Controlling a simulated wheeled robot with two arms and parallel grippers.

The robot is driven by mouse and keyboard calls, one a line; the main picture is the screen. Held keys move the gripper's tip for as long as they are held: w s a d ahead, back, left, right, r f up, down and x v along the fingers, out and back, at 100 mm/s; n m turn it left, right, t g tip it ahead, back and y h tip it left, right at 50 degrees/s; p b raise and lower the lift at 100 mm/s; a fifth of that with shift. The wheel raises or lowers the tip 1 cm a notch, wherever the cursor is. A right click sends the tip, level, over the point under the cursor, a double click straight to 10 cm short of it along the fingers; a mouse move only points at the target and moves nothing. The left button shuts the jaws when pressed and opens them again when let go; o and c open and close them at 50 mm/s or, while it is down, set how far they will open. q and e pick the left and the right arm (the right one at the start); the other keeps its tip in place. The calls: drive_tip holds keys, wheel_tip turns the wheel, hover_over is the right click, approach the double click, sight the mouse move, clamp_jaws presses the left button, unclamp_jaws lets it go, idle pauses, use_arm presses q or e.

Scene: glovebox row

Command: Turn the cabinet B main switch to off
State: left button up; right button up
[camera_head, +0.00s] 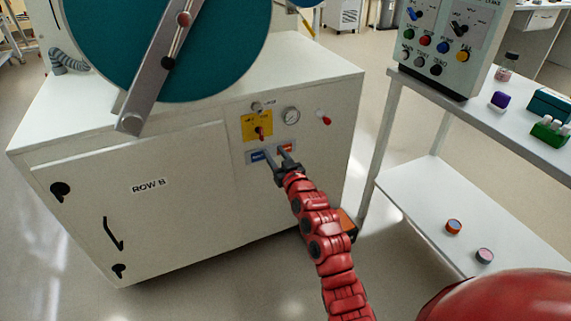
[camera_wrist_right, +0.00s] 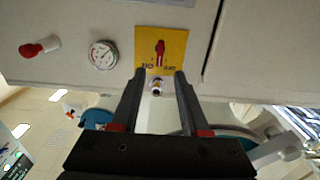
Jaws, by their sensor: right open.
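The main switch is a red handle (camera_head: 261,132) on a yellow plate (camera_head: 248,122) on the front of the white cabinet marked ROW B (camera_head: 185,200). In the right wrist view, which looks inverted, the red handle (camera_wrist_right: 160,53) stands roughly upright in the picture on its yellow plate (camera_wrist_right: 178,42), with small lettering at the plate's edge. My right gripper (camera_head: 273,150) is open and empty, its fingers pointing at the panel just below the plate. In the wrist view the open fingers (camera_wrist_right: 158,75) flank the plate's lower edge, apart from the handle. My left gripper is not in view.
A gauge (camera_head: 291,116) and a red-tipped knob (camera_head: 324,118) sit right of the plate. A small metal knob (camera_head: 257,106) is above it. Blue (camera_head: 256,156) and red labels lie behind my fingers. A shelf table (camera_head: 480,110) with a control box (camera_head: 450,45) stands to the right.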

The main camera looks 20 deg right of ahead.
drive_tip(key=s, duration=0.7)
drive_tip(key=shift+s+d+p, duration=0.15)
drive_tip(key=shift+s+p, duration=0.15)
drive_tip(key=shift+p, duration=0.1)
